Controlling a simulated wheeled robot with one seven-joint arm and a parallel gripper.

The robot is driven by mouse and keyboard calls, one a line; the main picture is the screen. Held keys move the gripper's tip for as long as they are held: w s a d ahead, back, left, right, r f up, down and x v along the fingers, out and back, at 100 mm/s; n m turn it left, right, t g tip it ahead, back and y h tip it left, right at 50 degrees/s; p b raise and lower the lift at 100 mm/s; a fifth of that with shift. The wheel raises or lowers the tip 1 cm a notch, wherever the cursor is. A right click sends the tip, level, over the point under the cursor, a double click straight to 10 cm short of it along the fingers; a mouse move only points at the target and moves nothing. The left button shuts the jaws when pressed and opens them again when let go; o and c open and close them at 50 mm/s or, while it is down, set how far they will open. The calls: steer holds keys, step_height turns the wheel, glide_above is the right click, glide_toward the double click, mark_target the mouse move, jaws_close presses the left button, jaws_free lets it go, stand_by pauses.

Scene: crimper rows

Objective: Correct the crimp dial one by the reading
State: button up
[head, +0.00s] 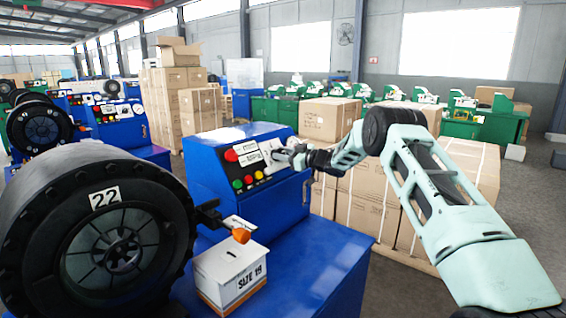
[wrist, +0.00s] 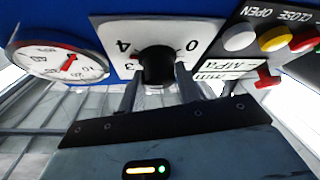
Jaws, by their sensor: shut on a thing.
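In the wrist view, a white dial plate (wrist: 112,38) on the blue control box carries a round black knob (wrist: 158,62). The picture is upside down; 4, 3 and 0 show on the plate. My gripper (wrist: 158,82) is shut on the knob, one finger on each side. In the head view, my gripper (head: 296,157) meets the sloped face of the blue control box (head: 215,185) and covers the knob.
Coloured push buttons (wrist: 272,39) sit close beside the dial. A black crimp head marked 22 (head: 105,198) stands at the left. A white box marked SIZE 19 (head: 228,262) sits in front. Large cartons (head: 370,205) stand behind my arm.

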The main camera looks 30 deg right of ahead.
steer(key=shift+n+g+y+b, duration=0.5)
steer(key=shift+n+y+b, duration=0.25)
steer(key=shift+n, duration=0.65)
steer(key=o, duration=1)
steer(key=shift+d, duration=0.1)
steer(key=b+v, duration=0.5)
steer(key=v, duration=1.2)
steer(key=shift+s, duration=0.15)
steer(key=shift+d, duration=0.1)
